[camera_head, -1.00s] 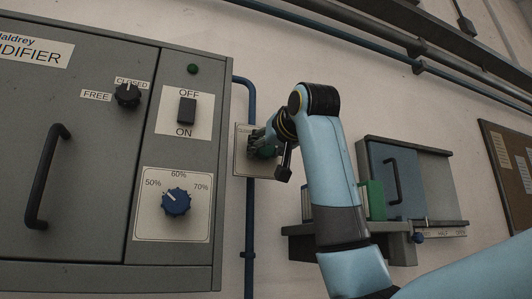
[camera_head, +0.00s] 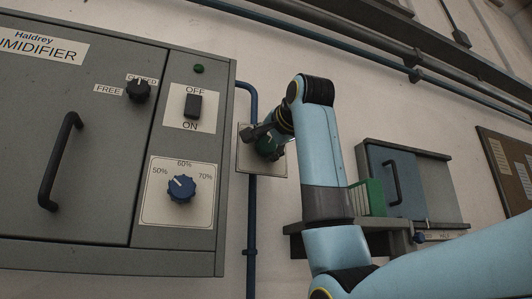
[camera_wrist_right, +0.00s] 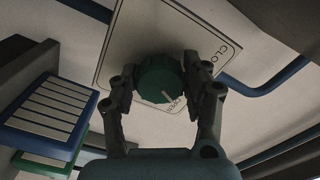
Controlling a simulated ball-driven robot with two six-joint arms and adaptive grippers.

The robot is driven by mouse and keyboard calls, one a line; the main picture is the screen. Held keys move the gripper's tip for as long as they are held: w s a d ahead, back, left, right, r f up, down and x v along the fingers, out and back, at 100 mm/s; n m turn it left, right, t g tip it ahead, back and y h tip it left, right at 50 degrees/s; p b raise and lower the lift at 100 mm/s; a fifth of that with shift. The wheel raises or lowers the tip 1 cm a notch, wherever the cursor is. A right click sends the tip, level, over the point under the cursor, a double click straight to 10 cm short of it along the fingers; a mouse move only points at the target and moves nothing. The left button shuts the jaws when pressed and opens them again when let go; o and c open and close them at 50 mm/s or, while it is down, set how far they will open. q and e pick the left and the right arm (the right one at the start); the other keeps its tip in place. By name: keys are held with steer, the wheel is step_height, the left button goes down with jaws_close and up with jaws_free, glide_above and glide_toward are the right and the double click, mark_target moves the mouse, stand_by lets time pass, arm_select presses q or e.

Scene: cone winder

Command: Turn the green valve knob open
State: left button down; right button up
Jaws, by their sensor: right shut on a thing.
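The green valve knob (camera_wrist_right: 161,82) sits on a pale square plate (camera_wrist_right: 128,32) on the wall. In the right wrist view its white pointer line points down and right, towards lettering that is partly hidden and looks like OPEN. The letters CLO show at the plate's right corner. My right gripper (camera_wrist_right: 163,90) has one finger on each side of the knob and is shut on it. In the head view the right gripper (camera_head: 266,140) is at the plate (camera_head: 247,160), and the knob (camera_head: 268,147) is partly covered by the fingers. My left gripper is not in view.
A grey humidifier cabinet (camera_head: 95,215) with a black handle, switch and blue dial (camera_head: 181,189) is left of the plate. A wall box with a blue door (camera_head: 397,180) and green item (camera_head: 373,197) is at right.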

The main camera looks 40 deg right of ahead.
steer(key=shift+m+b, duration=0.9)
steer(key=shift+m, duration=0.8)
steer(key=shift+r+m, duration=0.1)
steer(key=shift+m, duration=0.2)
steer(key=o, duration=1.2)
steer(key=v, duration=1.2)
